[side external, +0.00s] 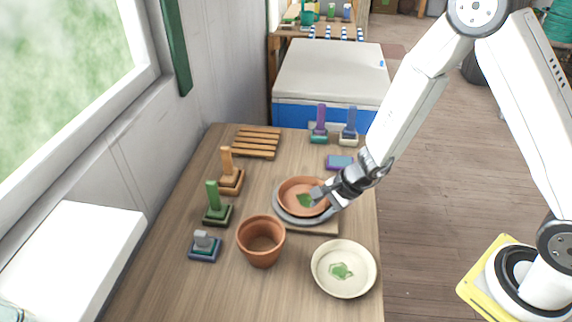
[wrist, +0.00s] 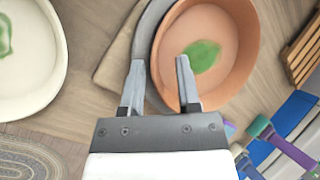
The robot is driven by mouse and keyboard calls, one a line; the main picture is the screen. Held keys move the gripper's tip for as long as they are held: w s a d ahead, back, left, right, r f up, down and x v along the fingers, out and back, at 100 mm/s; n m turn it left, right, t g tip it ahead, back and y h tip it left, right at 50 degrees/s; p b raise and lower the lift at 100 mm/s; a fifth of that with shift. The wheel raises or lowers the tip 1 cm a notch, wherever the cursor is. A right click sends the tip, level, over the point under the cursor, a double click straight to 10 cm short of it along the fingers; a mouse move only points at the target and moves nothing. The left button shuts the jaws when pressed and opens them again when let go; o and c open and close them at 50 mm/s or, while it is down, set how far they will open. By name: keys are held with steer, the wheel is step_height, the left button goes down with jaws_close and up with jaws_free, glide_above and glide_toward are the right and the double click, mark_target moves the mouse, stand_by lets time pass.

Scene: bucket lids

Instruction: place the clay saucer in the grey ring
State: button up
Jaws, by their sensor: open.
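The clay saucer (side external: 299,187), terracotta with a green leaf mark, sits over the grey ring (side external: 283,211) on a thin wooden board. In the wrist view the saucer (wrist: 226,48) covers most of the ring, and the ring (wrist: 147,38) shows only along its left side. I cannot tell whether the saucer lies fully flat inside it. My gripper (side external: 325,194) is at the saucer's right edge. In the wrist view my gripper (wrist: 159,74) is open, with one finger over the saucer's inside and the other outside its rim; the rim runs between them.
A cream dish (side external: 343,283) and a terracotta pot (side external: 261,243) stand in front. Green (side external: 214,207), orange (side external: 229,175) and grey (side external: 205,246) handled blocks line the left. A slatted wooden rack (side external: 256,142) and purple (side external: 320,122) and blue (side external: 349,128) handled tools are behind.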

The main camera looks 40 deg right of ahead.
steer(key=v, duration=1.2)
stand_by(0.3)
stand_by(0.7)
steer(key=s+d+r+n+g+h, duration=0.1)
steer(key=s+n, duration=0.6)
steer(key=n, duration=1)
steer(key=d+r+h, duration=0.1)
steer(key=d+h, duration=0.1)
steer(key=h, duration=0.1)
steer(key=shift+r+g+h, duration=0.3)
steer(key=shift+g, duration=0.1)
